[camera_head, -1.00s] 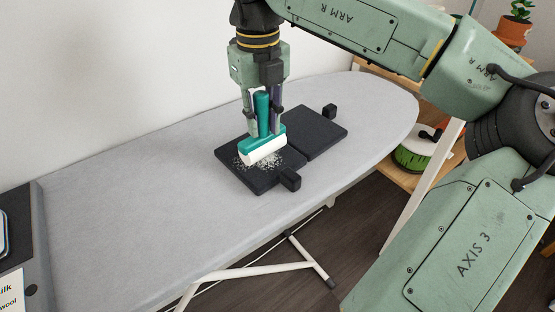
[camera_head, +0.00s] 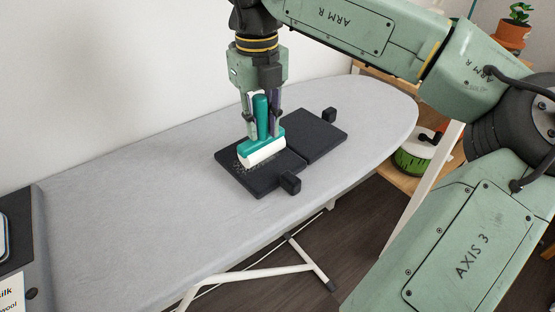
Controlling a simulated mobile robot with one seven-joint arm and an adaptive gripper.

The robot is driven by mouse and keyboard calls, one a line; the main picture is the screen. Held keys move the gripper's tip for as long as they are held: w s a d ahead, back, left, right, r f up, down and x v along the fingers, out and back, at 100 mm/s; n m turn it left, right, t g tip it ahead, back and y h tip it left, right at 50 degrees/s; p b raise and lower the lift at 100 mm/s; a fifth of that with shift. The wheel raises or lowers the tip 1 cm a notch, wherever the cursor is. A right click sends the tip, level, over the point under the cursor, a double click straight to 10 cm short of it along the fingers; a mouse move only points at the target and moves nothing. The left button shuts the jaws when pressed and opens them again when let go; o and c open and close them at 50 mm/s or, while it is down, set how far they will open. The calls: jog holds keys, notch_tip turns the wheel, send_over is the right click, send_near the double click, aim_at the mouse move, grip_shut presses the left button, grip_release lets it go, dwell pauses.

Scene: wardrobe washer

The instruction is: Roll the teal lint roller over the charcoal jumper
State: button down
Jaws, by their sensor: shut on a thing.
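The charcoal jumper (camera_head: 316,133) lies flat on the ironing board as dark, folded-looking panels with small blocks at its edges. My gripper (camera_head: 261,132) points down over its left panel and is shut on the handle of the teal lint roller (camera_head: 261,115). The roller's white cylinder (camera_head: 264,154) is low over the left panel and looks to touch it, though the contact line is hard to see. Faint pale lint (camera_head: 240,164) shows on the panel at the left of the cylinder. The right panel looks clean.
The grey ironing board (camera_head: 130,200) has free room to the left of the jumper. A dark grey unit (camera_head: 36,240) with labels stands at the left edge. A wooden shelf (camera_head: 399,178) with a green and white round object (camera_head: 414,158) and a potted plant (camera_head: 514,28) is at the right.

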jog(key=shift+w+a, duration=0.2)
jog(key=shift+w, duration=0.05)
jog(key=shift+w+a+p, duration=0.4)
jog(key=shift+w+a, duration=0.45)
jog(key=shift+w, duration=0.15)
jog(key=shift+w+a+p, duration=0.4)
jog(key=shift+w+a, duration=0.4)
jog(key=shift+w, duration=0.2)
jog(key=shift+r+p, duration=0.6)
jog(key=shift+r, duration=0.15)
jog(key=shift+r+p, duration=1.2)
jog(key=shift+r, duration=0.3)
jog(key=shift+r, duration=0.1)
